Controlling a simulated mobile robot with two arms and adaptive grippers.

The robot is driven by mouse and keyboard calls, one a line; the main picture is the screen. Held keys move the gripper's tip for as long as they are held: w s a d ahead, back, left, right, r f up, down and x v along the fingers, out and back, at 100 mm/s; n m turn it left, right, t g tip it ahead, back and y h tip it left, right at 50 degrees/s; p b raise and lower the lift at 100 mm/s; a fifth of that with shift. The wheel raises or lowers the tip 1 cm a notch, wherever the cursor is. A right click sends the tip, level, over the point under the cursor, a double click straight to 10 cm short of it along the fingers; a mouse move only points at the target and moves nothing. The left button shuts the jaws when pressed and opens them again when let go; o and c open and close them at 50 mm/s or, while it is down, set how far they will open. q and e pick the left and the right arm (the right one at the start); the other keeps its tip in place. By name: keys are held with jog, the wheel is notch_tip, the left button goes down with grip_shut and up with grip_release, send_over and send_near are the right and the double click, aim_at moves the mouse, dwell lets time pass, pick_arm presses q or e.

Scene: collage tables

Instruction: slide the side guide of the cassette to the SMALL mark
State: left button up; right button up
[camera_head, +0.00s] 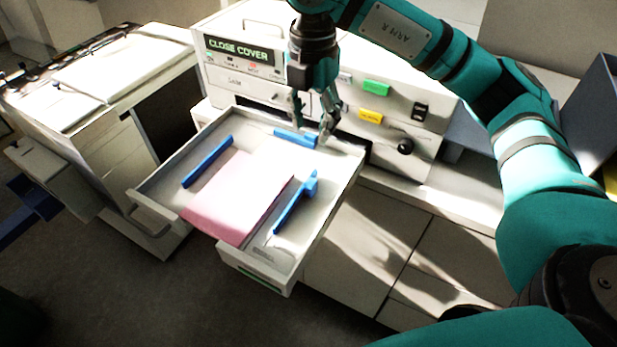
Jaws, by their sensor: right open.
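The cassette (152,205) is a pale drawer pulled out of the printer-like machine. A pink paper stack (237,197) lies in it. A blue side guide with a tab (296,203) stands to the right of the stack, with a gap between them. Another blue guide (207,162) is at the stack's left. A short blue guide (295,138) is at the cassette's back. My right gripper (311,139) points down, open and empty, over the back right of the cassette, above and behind the tabbed guide. I cannot read a SMALL mark. My left gripper is not in view.
The machine front (243,75) with a "CLOSE COVER" display, a green button (375,88) and a yellow button (370,115) rises close behind my right gripper. Another machine (98,82) stands at left. A dark grey bin (588,112) is at far right.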

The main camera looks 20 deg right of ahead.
aim_at(310, 182)
notch_tip(310, 182, down, 16)
jog(key=shift+w+r+p, duration=0.1)
jog(key=shift+r+p, duration=0.1)
jog(key=shift+p, duration=0.85)
jog(key=shift+a, duration=0.1)
grip_shut()
